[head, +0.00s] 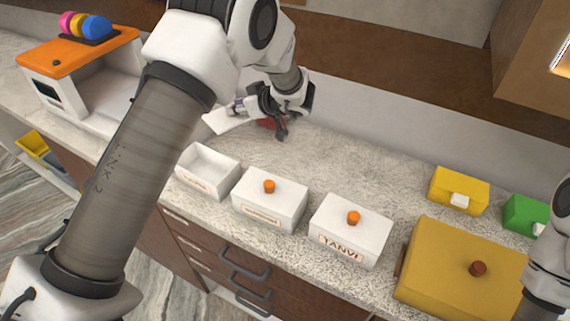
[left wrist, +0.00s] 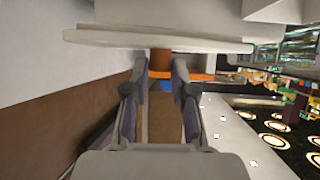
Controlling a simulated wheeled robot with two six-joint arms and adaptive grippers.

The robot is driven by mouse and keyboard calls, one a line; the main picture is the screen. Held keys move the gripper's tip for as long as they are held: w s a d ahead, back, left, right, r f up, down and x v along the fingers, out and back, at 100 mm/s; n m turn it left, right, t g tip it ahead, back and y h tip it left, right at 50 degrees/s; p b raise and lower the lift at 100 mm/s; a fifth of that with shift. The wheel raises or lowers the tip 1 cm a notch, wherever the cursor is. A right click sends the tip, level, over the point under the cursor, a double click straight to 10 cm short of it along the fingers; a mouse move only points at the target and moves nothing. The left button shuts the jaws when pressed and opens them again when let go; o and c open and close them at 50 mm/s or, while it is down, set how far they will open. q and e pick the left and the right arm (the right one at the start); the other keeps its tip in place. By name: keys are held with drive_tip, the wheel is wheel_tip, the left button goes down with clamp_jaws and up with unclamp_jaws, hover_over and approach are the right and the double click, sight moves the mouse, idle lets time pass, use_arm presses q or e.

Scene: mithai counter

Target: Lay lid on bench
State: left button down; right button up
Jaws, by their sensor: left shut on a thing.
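My left gripper (head: 268,105) is low over the back of the bench (head: 335,160) and shut on the lid (head: 228,119). The lid is a flat white plate, partly hidden behind the gripper and looking tilted in the head view. In the left wrist view the lid (left wrist: 160,40) spans the top, its orange-brown knob (left wrist: 160,62) between the fingertips (left wrist: 160,75). I cannot tell whether the lid touches the bench. An open white box (head: 208,158) stands at the front of the bench. My right gripper is out of view.
Two white boxes with lids and orange knobs, one (head: 270,205) and one labelled TANVI (head: 350,235), stand right of the open box. A mustard box (head: 460,265), yellow box (head: 460,185) and green box (head: 522,212) are farther right. A red thing (head: 267,124) shows beside my gripper.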

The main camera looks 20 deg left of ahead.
sight(234, 119)
use_arm(q)
drive_tip(key=f, duration=0.1)
drive_tip(key=s+f, duration=0.1)
drive_tip(key=f+p, duration=0.1)
drive_tip(key=shift+s+a, duration=0.25)
drive_tip(key=f, duration=0.4)
drive_tip(key=w+f, duration=0.1)
drive_tip(key=f, duration=0.1)
drive_tip(key=shift+d+p, duration=0.2)
drive_tip(key=shift+p, duration=0.2)
drive_tip(key=shift+s+a+f, duration=0.1)
drive_tip(key=shift+s, duration=0.05)
drive_tip(key=shift+f, duration=0.2)
drive_tip(key=c, duration=0.9)
unclamp_jaws()
drive_tip(key=shift+c, duration=0.2)
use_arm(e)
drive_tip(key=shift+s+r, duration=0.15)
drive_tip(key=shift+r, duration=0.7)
use_arm(q)
drive_tip(key=shift+r, duration=0.15)
drive_tip(key=b+v, duration=0.1)
drive_tip(key=v, duration=1.1)
drive_tip(key=shift+b, duration=0.35)
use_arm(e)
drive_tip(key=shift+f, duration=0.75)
